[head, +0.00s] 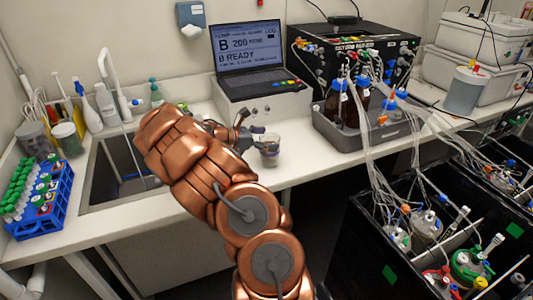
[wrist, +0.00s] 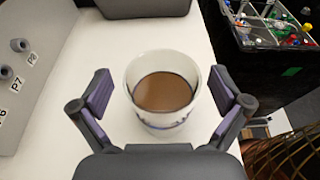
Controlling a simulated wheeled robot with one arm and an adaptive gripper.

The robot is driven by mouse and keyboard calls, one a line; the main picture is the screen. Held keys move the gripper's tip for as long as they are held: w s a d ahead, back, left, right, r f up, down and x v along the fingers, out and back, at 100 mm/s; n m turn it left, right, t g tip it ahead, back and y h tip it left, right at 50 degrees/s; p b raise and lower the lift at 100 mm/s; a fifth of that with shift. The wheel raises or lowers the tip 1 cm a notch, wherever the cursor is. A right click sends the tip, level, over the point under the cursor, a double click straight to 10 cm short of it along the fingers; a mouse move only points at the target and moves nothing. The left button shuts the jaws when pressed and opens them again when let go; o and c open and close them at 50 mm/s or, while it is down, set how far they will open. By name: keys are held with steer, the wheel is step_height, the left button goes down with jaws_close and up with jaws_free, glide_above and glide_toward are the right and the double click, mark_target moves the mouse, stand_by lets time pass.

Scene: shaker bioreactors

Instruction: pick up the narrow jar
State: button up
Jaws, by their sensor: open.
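A small jar (head: 269,158), cup-like and partly filled with brown liquid, stands upright on the white counter in front of the laptop. In the wrist view the same jar (wrist: 160,112) looks pale and round-mouthed, with dark marks low on its side. My gripper (wrist: 162,85) is open, with one dark, purple-padded finger on each side of the jar. Gaps show between both pads and its wall. In the head view my gripper (head: 243,135) is just left of the jar and partly hidden by my copper-coloured arm. I cannot tell whether this is the narrow jar.
A laptop (head: 248,50) on a white keyed unit (head: 262,106) stands behind. A grey tray (head: 370,137) with brown bottles is to the right. A sink (head: 95,190) and blue tube rack (head: 48,212) are left. Black bins (head: 395,272) with tubing stand front right.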

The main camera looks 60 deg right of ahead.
steer(key=shift+s+d, duration=0.15)
steer(key=c, duration=1.7)
